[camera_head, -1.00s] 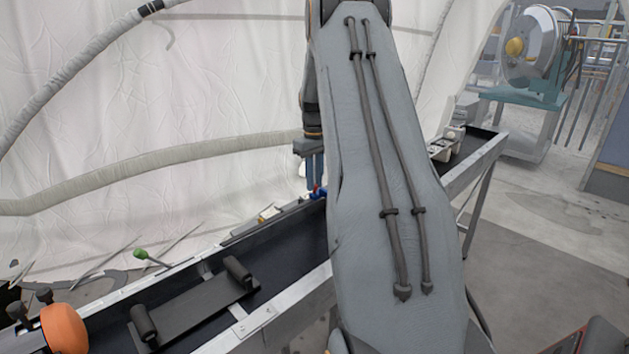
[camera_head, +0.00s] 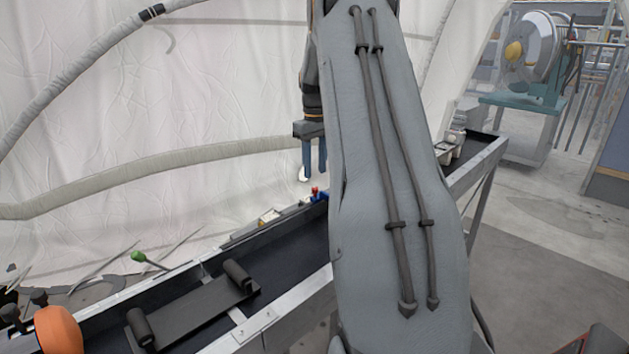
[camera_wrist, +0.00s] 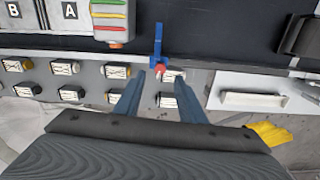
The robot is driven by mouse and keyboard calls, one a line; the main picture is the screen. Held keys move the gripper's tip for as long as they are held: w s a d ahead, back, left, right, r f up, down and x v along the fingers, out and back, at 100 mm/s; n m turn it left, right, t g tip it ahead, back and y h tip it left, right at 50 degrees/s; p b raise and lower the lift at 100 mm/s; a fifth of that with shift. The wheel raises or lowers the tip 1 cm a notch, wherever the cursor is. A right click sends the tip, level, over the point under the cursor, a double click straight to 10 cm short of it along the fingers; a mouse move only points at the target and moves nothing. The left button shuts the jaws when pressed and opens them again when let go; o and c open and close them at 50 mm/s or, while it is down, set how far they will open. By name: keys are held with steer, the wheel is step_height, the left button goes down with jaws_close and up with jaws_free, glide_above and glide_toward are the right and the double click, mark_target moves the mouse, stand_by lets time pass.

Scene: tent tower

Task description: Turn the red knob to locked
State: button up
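A small red knob (camera_wrist: 161,68) with a blue lever (camera_wrist: 158,42) is on the trough's edge in the wrist view. The lever points up in that picture, over the dark trough bed. In the head view the red knob (camera_head: 315,190) shows just below my gripper (camera_head: 314,176). In the wrist view my gripper (camera_wrist: 159,78) is open, with its two blue fingers apart and nothing between them. The knob lies just beyond the fingertips, and the fingers look clear of it. I cannot make out any locked marking.
Several small labelled blocks (camera_wrist: 115,71) line the rail around the knob. A white handle (camera_wrist: 252,100) is to the right, near a yellow piece (camera_wrist: 270,133). White tent fabric (camera_head: 230,90) stands behind.

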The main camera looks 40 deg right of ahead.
mark_target(315, 188)
steer(key=shift+r, duration=1.15)
steer(key=n+p, duration=0.3)
steer(key=n, duration=0.1)
steer(key=shift+f, duration=0.35)
step_height(315, 188, down, 7)
steer(key=shift+f+p, duration=0.15)
steer(key=shift+p, duration=0.85)
jaws_close()
